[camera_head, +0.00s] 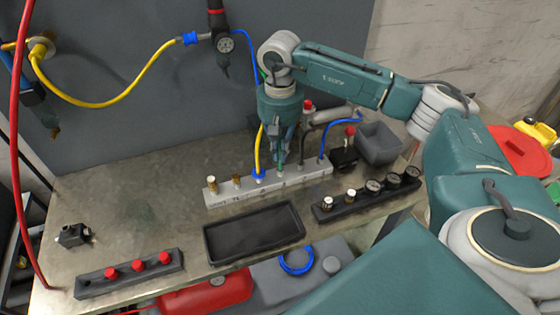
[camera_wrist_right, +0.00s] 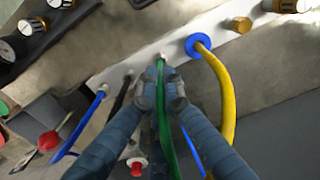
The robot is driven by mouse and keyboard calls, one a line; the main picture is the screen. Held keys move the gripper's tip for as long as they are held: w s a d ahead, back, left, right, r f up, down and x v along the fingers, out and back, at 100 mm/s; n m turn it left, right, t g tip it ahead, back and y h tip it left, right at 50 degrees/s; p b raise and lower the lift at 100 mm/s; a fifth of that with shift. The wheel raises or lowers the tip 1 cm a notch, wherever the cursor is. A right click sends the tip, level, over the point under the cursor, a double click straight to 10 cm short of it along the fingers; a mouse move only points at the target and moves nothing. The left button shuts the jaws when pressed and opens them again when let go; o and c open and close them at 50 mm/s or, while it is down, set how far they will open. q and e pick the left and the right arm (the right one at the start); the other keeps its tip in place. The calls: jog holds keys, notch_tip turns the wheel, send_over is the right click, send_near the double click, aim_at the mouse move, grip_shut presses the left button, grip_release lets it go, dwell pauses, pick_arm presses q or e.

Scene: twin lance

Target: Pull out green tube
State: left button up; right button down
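The green tube (camera_wrist_right: 166,125) runs up to a fitting in the grey manifold block (camera_wrist_right: 125,62), and its end still meets the block. In the head view its lower end (camera_head: 279,158) shows just below my right gripper (camera_head: 281,150). In the right wrist view the two fingertips of my right gripper (camera_wrist_right: 161,92) are close together, one on each side of the green tube, and look shut on it near the fitting. In the head view the arm hides the tube's upper part. My left gripper is not in view.
A yellow tube (camera_wrist_right: 222,85) with a blue collar stands right beside the fingers. Black (camera_head: 306,145) and blue (camera_head: 326,140) tubes are on the other side. A black tray (camera_head: 254,262) lies in front of the block. A gauge rack (camera_head: 370,203) and grey bin (camera_head: 379,150) stand at right.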

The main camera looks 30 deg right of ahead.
jog(key=shift+r+p, duration=0.3)
jog(key=shift+r, duration=0.45)
dwell(0.7)
jog(key=shift+r+p, duration=0.85)
jog(key=shift+r, duration=0.8)
